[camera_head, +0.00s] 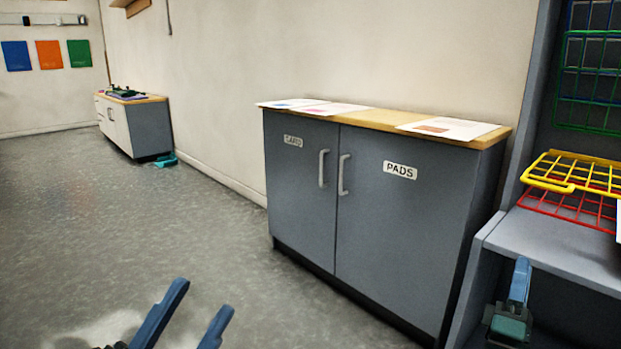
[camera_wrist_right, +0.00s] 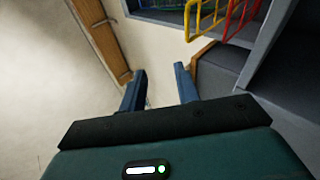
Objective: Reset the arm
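My left gripper (camera_head: 204,297) shows at the bottom edge of the head view, with its two blue fingers spread over the floor and nothing seen between them. My right gripper (camera_head: 520,278) is at the lower right of the head view, in front of the grey shelf unit and right of the cabinet. In the right wrist view my right gripper (camera_wrist_right: 160,84) has its two blue fingers apart and nothing seen between them. Most of both arms is out of view.
A grey cabinet (camera_head: 401,225) labelled PADS has both doors shut and paper sheets (camera_head: 449,127) on top. A shelf unit (camera_head: 566,242) at right holds yellow (camera_head: 580,174) and red wire racks (camera_head: 566,205). A smaller cabinet (camera_head: 150,130) stands far left. The floor (camera_head: 120,220) between is clear.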

